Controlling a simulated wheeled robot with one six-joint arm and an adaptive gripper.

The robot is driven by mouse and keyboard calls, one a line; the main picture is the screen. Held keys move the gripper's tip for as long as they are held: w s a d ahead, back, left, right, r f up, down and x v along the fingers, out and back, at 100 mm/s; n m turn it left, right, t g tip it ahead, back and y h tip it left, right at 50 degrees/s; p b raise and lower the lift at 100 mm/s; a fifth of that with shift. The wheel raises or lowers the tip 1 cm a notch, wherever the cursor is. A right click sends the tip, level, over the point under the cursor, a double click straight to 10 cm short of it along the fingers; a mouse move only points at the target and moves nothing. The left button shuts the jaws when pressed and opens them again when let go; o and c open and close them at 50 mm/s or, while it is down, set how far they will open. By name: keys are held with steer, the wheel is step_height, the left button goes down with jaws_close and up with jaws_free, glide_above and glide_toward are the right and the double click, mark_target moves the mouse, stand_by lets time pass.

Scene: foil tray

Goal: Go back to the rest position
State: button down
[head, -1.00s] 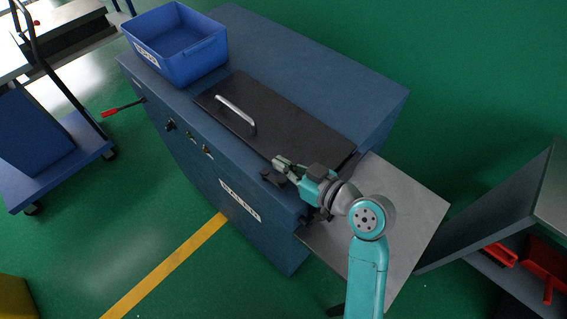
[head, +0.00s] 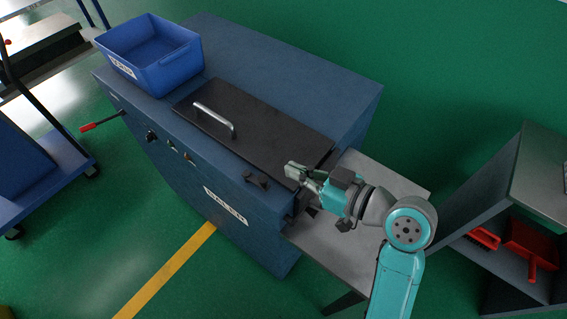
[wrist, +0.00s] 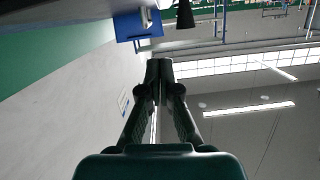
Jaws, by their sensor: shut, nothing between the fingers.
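My gripper (head: 291,172) is shut and empty in the head view. It hangs over the near right corner of the black lid (head: 262,125) on the blue baler cabinet (head: 330,92). I cannot tell whether it is clear of the lid or touching it. In the wrist view my gripper (wrist: 158,66) has its fingers together, pointing towards the far wall and ceiling lights. No foil tray can be made out.
A blue bin (head: 150,58) stands on the cabinet's far left. The lid has a silver handle (head: 214,119). A grey side table (head: 385,185) lies under my arm. A shelf with red tools (head: 515,245) stands at right. Green floor is free behind.

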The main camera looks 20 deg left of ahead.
steer(key=shift+s+d+r, duration=0.1)
steer(key=shift+d, duration=0.15)
